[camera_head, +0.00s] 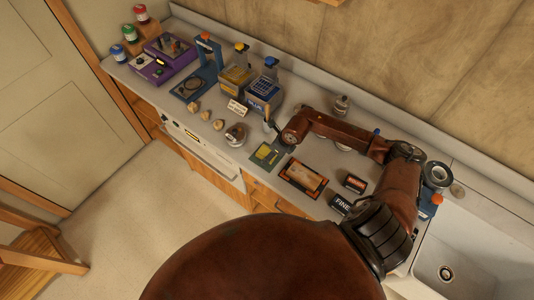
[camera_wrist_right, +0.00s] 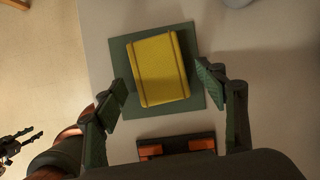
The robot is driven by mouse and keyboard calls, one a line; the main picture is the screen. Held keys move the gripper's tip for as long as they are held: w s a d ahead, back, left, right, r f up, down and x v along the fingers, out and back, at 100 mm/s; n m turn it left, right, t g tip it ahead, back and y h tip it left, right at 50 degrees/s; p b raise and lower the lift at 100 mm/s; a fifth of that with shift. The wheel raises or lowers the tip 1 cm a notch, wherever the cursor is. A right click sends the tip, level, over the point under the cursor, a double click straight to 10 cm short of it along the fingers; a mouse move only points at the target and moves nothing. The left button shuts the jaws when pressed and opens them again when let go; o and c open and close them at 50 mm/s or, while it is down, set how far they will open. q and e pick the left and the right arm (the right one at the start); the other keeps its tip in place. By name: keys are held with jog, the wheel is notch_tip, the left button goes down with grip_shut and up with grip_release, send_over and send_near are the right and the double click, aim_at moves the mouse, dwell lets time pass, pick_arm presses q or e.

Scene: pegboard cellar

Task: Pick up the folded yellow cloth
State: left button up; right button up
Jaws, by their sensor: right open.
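The folded yellow cloth (camera_wrist_right: 160,68) lies flat on a dark green mat (camera_wrist_right: 196,105) in the right wrist view. In the head view the cloth (camera_head: 265,152) and mat (camera_head: 273,161) are small, near the counter's front edge. My right gripper (camera_wrist_right: 165,88) is open and empty, with one finger to each side of the cloth's near part and apart from it. In the head view the right gripper (camera_head: 275,133) is over the mat's back right side, mostly hidden by its wrist. My left gripper (camera_wrist_right: 24,136) shows small at the left of the wrist view, fingers apart, over the floor.
An orange and black tray (camera_head: 302,179) lies right beside the mat. A round metal item (camera_head: 236,134) stands to its left. A white sink (camera_head: 470,258) is at the right.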

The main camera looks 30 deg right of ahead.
aim_at(267, 153)
jog(key=shift+c, duration=0.7)
jog(key=c, duration=0.9)
jog(key=shift+r, duration=0.5)
notch_tip(267, 153, up, 2)
jog(key=shift+s+r+b, duration=0.15)
jog(key=shift+r+b, duration=0.05)
jog(key=shift+b, duration=0.45)
jog(key=s+a+r, duration=0.1)
jog(key=s+r, duration=0.2)
jog(key=s, duration=0.1)
jog(key=s+a+r+b, duration=0.1)
jog(key=s+a+r, duration=0.1)
jog(key=s+r, duration=0.1)
jog(key=s+a+r+b, duration=0.1)
jog(key=s+a+r, duration=0.1)
jog(key=s, duration=0.3)
jog(key=shift+s+a+r, duration=0.15)
jog(key=shift+s+r, duration=0.05)
jog(key=shift+r, duration=0.2)
jog(key=shift+s+a+r, duration=0.1)
jog(key=shift+s+r, duration=0.05)
jog(key=shift+r, duration=0.25)
